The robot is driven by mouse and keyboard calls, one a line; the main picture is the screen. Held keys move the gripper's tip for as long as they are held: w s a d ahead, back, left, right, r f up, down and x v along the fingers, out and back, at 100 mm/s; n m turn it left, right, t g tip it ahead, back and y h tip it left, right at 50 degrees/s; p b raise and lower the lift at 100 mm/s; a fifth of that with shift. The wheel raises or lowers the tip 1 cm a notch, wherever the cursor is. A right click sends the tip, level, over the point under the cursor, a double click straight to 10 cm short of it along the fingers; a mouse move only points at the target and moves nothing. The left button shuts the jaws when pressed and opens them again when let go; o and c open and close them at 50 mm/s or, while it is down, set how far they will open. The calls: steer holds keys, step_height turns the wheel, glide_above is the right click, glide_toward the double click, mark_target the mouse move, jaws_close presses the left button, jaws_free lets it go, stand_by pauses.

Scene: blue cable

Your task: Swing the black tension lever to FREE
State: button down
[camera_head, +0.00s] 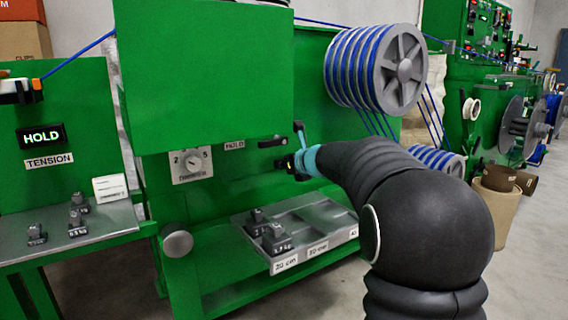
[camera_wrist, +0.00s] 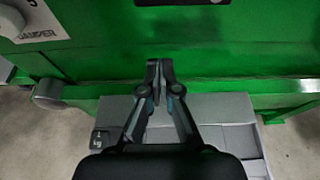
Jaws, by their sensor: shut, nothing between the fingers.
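A short black lever (camera_head: 272,142) lies roughly level on the green machine front, just right of a small HOLD label (camera_head: 234,145). No FREE label can be read. My gripper (camera_head: 283,164) is just below the lever in the head view, apart from it as far as I can tell. In the wrist view my gripper (camera_wrist: 160,68) is shut and empty, with its fingertips together in front of the green panel. A dark piece at the top edge of the wrist view is cut off, and I cannot tell whether it is the lever.
A lit HOLD sign (camera_head: 41,136) above a TENSION label is at left. A numbered dial (camera_head: 192,163) is left of the lever. A grey tray (camera_head: 340,238) with small weights is below. A blue cable reel (camera_head: 385,68) is above right, near my arm.

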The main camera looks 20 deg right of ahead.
mark_target(271, 141)
steer(key=x, duration=0.7)
steer(key=shift+s+d+r+p, duration=0.1)
steer(key=shift+s+r+p, duration=0.15)
steer(key=shift+r, duration=0.8)
steer(key=shift+s+r+p, duration=0.1)
steer(key=shift+r+p, duration=0.2)
steer(key=shift+r, duration=0.75)
